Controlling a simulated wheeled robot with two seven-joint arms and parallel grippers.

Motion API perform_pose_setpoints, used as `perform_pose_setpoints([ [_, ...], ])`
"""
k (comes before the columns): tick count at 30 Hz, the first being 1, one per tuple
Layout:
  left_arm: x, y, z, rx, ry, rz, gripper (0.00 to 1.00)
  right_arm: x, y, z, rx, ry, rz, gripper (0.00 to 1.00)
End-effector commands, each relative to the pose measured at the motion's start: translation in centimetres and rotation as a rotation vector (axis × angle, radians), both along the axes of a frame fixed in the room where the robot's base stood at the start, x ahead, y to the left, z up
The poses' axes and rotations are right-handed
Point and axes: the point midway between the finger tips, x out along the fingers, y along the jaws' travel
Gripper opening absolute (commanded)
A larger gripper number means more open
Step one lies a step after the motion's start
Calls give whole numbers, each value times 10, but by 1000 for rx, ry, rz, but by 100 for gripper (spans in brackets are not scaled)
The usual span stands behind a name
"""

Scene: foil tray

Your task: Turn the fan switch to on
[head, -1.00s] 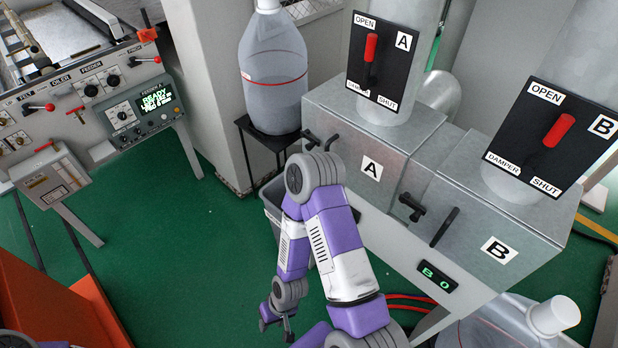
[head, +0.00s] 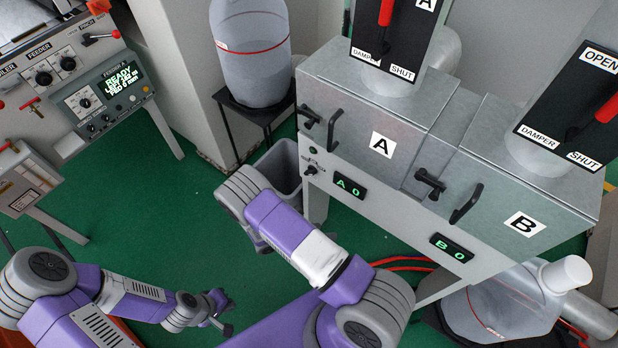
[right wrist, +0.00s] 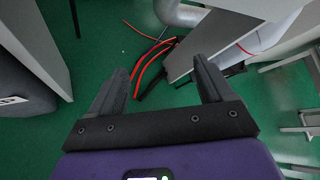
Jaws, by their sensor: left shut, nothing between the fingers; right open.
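My left gripper (head: 222,316) is shut and empty, low over the green floor, well apart from the cabinet. My right gripper (right wrist: 160,66) is open and empty in the right wrist view, pointing at floor and red hoses.
Black latches (head: 430,182) and handles (head: 466,204) stick out from the cabinet front. A grey bin (head: 285,162) stands beside it, below a large jug (head: 250,60) on a black stand. Red hoses (right wrist: 150,62) lie on the floor. A control panel (head: 100,105) stands at left.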

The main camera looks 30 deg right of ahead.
Motion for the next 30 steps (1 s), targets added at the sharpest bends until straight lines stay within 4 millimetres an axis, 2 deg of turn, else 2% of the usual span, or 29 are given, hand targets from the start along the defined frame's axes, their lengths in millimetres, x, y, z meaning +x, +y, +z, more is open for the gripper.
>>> perform_pose_setpoints([
  [1, 0, 0, -1, 0, 0, 0, 0, 31, -2, 13, -107, 18, 151, 81],
  [3, 0, 0, -2, 0, 0, 0, 0, 69, 1, 34, -246, 38, 316, 81],
  [6, 0, 0, -2, 0, -1, 0, 0, 107, 12, 58, -404, 49, 476, 81],
  [9, 0, 0, -3, 0, -1, 0, 0, 127, 22, 74, -499, 49, 560, 81],
  [13, 0, 0, -3, 0, -1, 0, 0, 138, 20, 81, -542, 49, 591, 81],
  [24, 0, 0, -3, 0, -1, 0, 0, 158, -31, 81, -537, 49, 587, 81],
  [30, 0, 0, -3, 0, 0, 0, 0, 163, -43, 81, -536, 48, 587, 81],
])
